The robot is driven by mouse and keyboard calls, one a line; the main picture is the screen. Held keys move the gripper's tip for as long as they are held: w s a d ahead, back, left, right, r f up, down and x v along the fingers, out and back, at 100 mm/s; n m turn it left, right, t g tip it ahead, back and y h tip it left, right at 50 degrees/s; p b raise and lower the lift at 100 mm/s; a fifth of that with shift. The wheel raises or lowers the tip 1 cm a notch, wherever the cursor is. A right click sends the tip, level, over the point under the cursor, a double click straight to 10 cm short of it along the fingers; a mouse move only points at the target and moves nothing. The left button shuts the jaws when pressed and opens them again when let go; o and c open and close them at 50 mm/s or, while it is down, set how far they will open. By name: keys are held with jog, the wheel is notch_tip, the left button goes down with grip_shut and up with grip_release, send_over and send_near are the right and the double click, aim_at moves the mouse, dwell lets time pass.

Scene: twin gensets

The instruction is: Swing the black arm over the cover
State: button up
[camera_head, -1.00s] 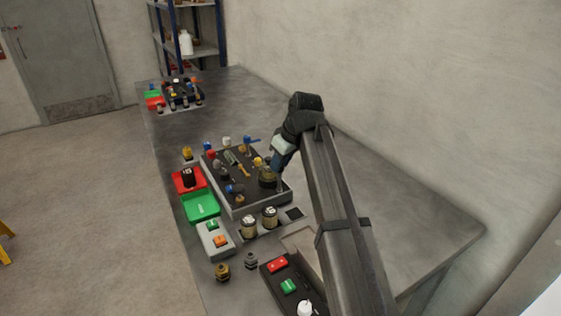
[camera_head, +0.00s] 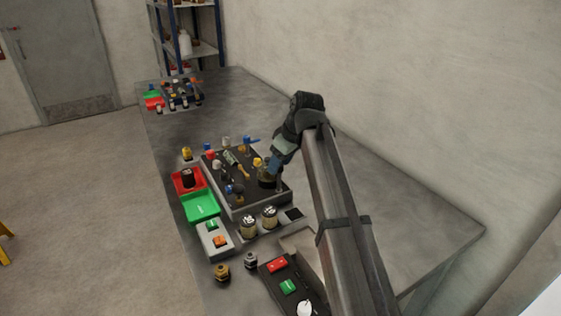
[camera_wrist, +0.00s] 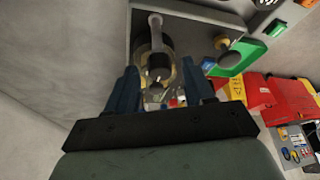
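A dark round fitting (camera_head: 267,182) stands at the right corner of the near black panel (camera_head: 243,196). In the wrist view, a brass-rimmed round cover (camera_wrist: 171,80) lies between and beyond my fingers. A narrow arm (camera_wrist: 155,38) with a pale round end lies across it, its dark lower end over the cover's middle. I cannot tell whether it touches the cover. My gripper (camera_head: 275,166) is just above the fitting in the head view. Its two blue fingers (camera_wrist: 161,88) are apart, one on each side of the arm's dark end, with nothing visibly clamped.
Knobs and levers crowd the near panel. A red tray (camera_head: 181,186) and a green tray (camera_head: 210,206) lie left of it. Two jars (camera_head: 259,221) stand in front. A second panel (camera_head: 181,97) is at the far end. The bench (camera_head: 335,185) right of the panel is bare.

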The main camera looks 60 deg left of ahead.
jog(key=v, duration=1.3)
jog(key=shift+r, duration=0.4)
jog(key=shift+w+d, duration=0.1)
jog(key=shift+d, duration=0.05)
